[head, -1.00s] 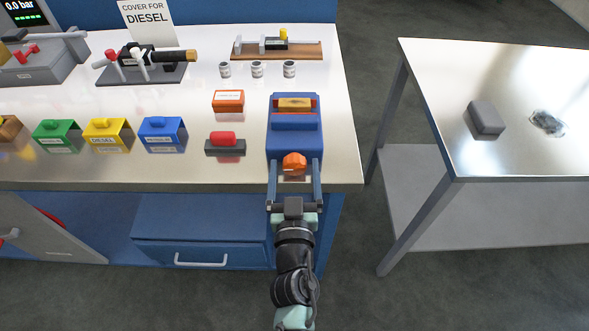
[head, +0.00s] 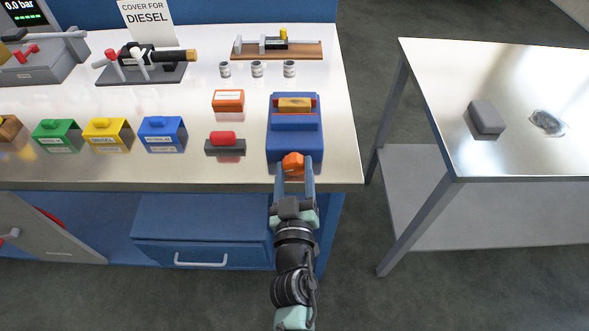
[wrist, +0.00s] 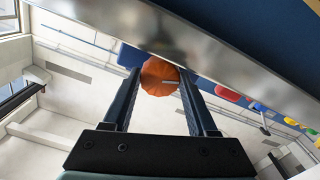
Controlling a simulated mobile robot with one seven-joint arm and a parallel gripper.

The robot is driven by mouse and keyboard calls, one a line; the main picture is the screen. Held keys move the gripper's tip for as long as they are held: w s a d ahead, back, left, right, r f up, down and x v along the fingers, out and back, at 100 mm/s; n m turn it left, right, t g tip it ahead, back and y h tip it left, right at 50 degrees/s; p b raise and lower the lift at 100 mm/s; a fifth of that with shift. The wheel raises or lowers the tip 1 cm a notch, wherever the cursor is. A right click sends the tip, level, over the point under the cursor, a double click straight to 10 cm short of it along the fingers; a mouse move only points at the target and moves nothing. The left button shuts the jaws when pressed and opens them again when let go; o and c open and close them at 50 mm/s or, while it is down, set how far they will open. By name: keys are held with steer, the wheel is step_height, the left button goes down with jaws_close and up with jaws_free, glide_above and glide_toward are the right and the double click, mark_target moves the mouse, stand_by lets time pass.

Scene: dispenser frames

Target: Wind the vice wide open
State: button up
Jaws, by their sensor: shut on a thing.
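The blue vice (head: 294,144) stands at the right front of the bench. A yellowish block (head: 294,104) sits between its red-edged jaws; I cannot tell how tightly it is held. The orange knob (head: 293,162) is on the vice's front, near the bench edge. My gripper (head: 294,168) is at the front of the vice with its fingers closed on the knob's two sides. The wrist view shows the knob (wrist: 159,76) between the fingertips, with a pale mark on its face. The far side of the knob is hidden.
To the left are a red-handled block (head: 224,143), an orange box (head: 228,100) and blue, yellow and green covers (head: 162,135). Small cups (head: 257,69) stand behind. A side table (head: 500,155) with a grey block (head: 486,119) is at the right, across a floor gap.

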steer(key=shift+n, duration=0.6)
steer(key=o, duration=1.4)
steer(key=shift+s, duration=0.1)
steer(key=shift+s+b, duration=0.8)
steer(key=shift+s, duration=5.6)
